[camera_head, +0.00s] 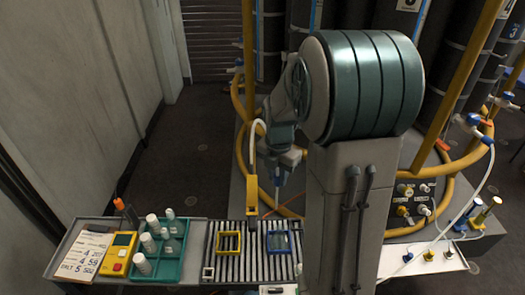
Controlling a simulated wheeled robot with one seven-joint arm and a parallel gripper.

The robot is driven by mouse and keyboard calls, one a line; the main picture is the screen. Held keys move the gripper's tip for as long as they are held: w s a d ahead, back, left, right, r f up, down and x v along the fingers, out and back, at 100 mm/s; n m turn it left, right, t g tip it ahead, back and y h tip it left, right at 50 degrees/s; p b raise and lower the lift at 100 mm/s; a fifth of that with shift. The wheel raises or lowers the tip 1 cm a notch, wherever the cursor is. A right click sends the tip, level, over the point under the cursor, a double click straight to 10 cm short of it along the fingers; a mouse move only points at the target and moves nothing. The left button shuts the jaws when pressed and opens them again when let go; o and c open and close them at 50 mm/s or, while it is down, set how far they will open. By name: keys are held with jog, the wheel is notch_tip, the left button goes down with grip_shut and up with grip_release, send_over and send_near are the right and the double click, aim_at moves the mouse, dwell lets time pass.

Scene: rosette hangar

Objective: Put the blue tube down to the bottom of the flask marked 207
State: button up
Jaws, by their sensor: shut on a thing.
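My gripper (285,158) is at the end of the folded arm, left of the thick column and above the slatted rack. It is small in view and shut on a thin pale blue piece (278,180), which I take for the blue tube. It hangs downward, clear of the rack; its lower end is hard to make out. Several tall dark cylinders (455,60) stand at the back, some with pale labels. I cannot read 207 on any of them, so I cannot tell which is the flask.
A slatted rack (262,275) holds a yellow frame (218,243) and a blue frame (268,243). A yellow piece (252,195) with a curved white hose stands close left of my gripper. A teal tray (170,268) holds white-capped vials. Yellow rails and hoses surround the cylinders.

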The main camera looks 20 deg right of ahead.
notch_tip(320, 180, down, 9)
jog(key=s+d+b, duration=0.1)
jog(key=b, duration=0.2)
jog(key=shift+d, duration=0.35)
jog(key=shift+f+b, duration=0.2)
jog(key=shift+b, duration=0.15)
jog(key=shift+f, duration=0.2)
jog(key=shift+f+b, duration=0.15)
jog(key=shift+b, duration=0.15)
jog(key=shift+f+b, duration=0.65)
jog(key=shift+f, duration=0.3)
jog(key=shift+f+b, duration=1.35)
jog(key=shift+f, duration=0.6)
